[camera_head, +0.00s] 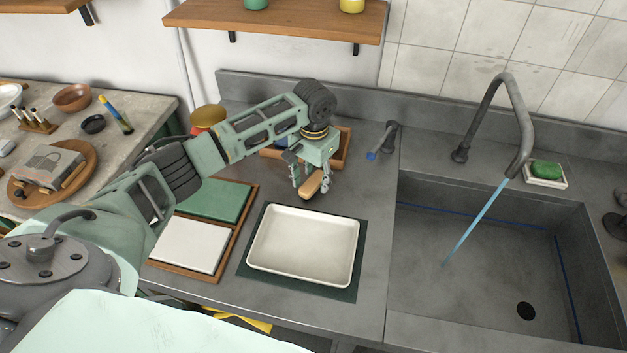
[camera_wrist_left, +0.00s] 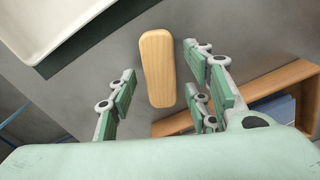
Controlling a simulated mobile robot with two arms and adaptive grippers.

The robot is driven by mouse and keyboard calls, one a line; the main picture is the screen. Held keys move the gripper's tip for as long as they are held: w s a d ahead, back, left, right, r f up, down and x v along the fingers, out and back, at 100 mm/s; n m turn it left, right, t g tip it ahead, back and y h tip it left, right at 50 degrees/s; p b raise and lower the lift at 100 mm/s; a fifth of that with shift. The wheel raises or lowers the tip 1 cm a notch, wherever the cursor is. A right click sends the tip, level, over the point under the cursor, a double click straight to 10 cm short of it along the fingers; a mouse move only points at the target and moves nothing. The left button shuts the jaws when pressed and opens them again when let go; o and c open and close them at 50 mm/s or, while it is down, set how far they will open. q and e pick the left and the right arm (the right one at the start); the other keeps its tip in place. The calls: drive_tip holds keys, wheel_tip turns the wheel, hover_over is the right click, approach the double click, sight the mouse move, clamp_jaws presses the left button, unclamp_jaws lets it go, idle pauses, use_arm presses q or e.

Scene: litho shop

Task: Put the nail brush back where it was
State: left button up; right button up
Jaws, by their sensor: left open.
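The nail brush, an oblong pale wooden block (camera_head: 312,186), is on the grey counter behind the white tray. In the left wrist view the wooden block (camera_wrist_left: 157,65) lies lengthwise, its near end between my fingers. My left gripper (camera_head: 312,188) is above the counter at the brush, pointing down. In the left wrist view its fingers (camera_wrist_left: 160,95) are spread wide, with gaps on both sides of the brush. The bristles are hidden. My right gripper is out of view.
A white tray (camera_head: 303,239) lies on a dark green mat (camera_head: 330,291) in front. A wooden box (camera_head: 346,148) stands close behind the gripper. A blue-ended tool (camera_head: 372,155) is right of it. The sink (camera_head: 470,290) has running water; green soap (camera_head: 546,169) sits behind.

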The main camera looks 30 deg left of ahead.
sight(314, 181)
use_arm(q)
wheel_tip(314, 181, up, 11)
drive_tip(key=b, duration=0.1)
idle(0.6)
